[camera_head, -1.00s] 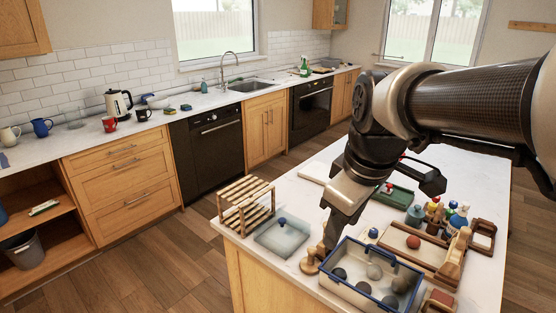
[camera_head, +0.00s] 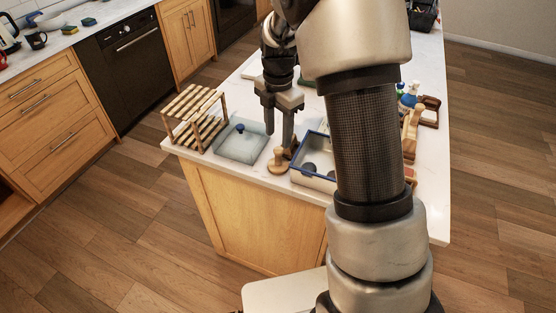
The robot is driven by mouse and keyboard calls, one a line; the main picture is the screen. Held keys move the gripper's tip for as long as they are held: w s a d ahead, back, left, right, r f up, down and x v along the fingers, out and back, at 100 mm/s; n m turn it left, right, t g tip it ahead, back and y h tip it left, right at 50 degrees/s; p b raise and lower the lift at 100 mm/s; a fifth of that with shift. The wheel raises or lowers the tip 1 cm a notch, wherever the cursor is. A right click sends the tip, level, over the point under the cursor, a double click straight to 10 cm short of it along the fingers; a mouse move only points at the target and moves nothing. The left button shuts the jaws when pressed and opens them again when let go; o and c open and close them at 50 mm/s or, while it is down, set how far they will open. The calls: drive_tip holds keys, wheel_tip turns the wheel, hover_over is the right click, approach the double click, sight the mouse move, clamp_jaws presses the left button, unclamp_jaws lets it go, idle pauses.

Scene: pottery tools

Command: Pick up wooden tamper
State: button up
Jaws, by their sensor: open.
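The wooden tamper (camera_head: 277,165) is a light wooden piece with a round knob on a wide base. It stands upright near the front edge of the white countertop, between a glass-like lidded tray (camera_head: 240,143) and a blue-rimmed box (camera_head: 313,180). My gripper (camera_head: 279,138) points down with its two fingers apart and nothing seen between them. In the picture its fingertips are just above and behind the tamper's knob. The right finger overlaps the view close to the knob; I cannot tell whether it touches.
A slatted wooden rack (camera_head: 195,118) stands at the left corner of the counter. My arm hides much of the blue-rimmed box and the counter's middle. Bottles (camera_head: 409,97) and wooden pieces (camera_head: 412,130) stand to the right. The wood floor is clear at left.

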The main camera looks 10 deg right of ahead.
sight(279, 149)
wheel_tip(279, 149, down, 9)
drive_tip(key=shift+d+f+p, duration=0.1)
drive_tip(key=shift+f+p, duration=0.05)
drive_tip(key=shift+p, duration=0.35)
clamp_jaws()
